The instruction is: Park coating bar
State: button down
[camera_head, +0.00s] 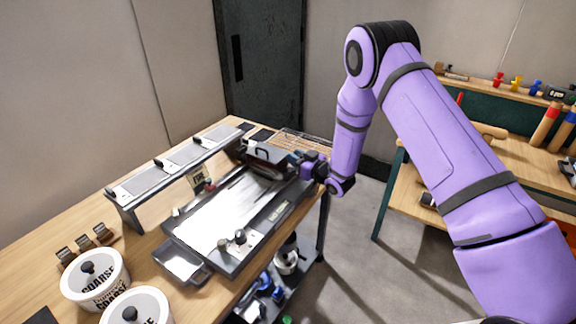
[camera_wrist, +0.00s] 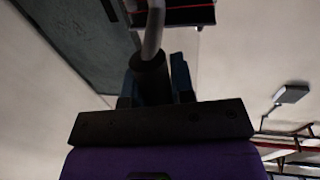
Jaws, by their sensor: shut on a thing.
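A dark and grey coating bar carriage (camera_head: 268,154), with a small black loop on top, sits at the far end of the flat coater bed (camera_head: 225,213). My gripper (camera_head: 311,168) is just to its right, by the bed's far right corner. In the wrist view my gripper (camera_wrist: 154,88) is shut on a dark round grip (camera_wrist: 150,68) with a curved grey rod (camera_wrist: 153,28) rising from it. I take this grip to be the coating bar's handle. The contact is hidden in the head view, and I cannot tell if the bar touches the bed.
A raised shelf with grey panels (camera_head: 180,158) runs along the bed's left side. Two lidded white tubs (camera_head: 97,285) and a small tray (camera_head: 182,264) stand nearer. A wire rack (camera_head: 305,143) lies beyond the carriage. A second bench (camera_head: 408,186) is at right, across open floor.

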jog(key=shift+w+d+r, duration=0.15)
jog(key=shift+w+d, duration=0.15)
jog(key=c, duration=1)
grip_release()
jog(key=shift+w+d, duration=0.1)
jog(key=shift+w, duration=0.05)
jog(key=shift+o, duration=0.2)
jog(key=v, duration=1.1)
